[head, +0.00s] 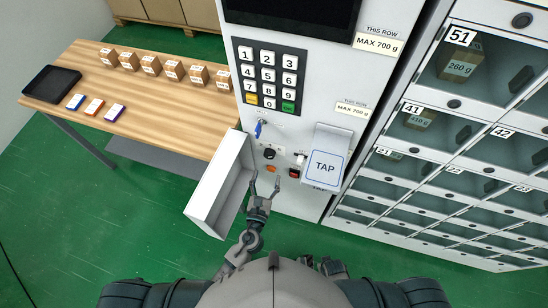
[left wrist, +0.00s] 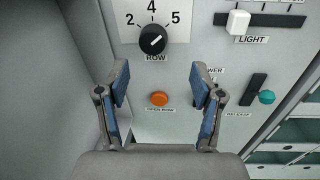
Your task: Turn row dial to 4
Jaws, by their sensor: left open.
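The row dial is a black round knob (left wrist: 153,40) labelled ROW on the grey panel, with 2, 4 and 5 readable around it. Its white mark slants toward the upper right, seemingly toward the 5 side. In the head view the dial (head: 270,153) sits below the keypad. My left gripper (head: 264,178) is open and empty in front of the panel, just below the dial. In the left wrist view its two fingers (left wrist: 160,82) stand apart, below and to either side of the knob, not touching it. My right gripper (head: 331,268) shows small and dark at the bottom.
An orange OPEN ROW button (left wrist: 159,99) lies below the dial. A white LIGHT slider (left wrist: 238,22) and a teal RELEASE lever (left wrist: 266,97) are to the right. An open white bin (head: 222,190) stands close left of my gripper. The TAP pad (head: 325,167) is at right.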

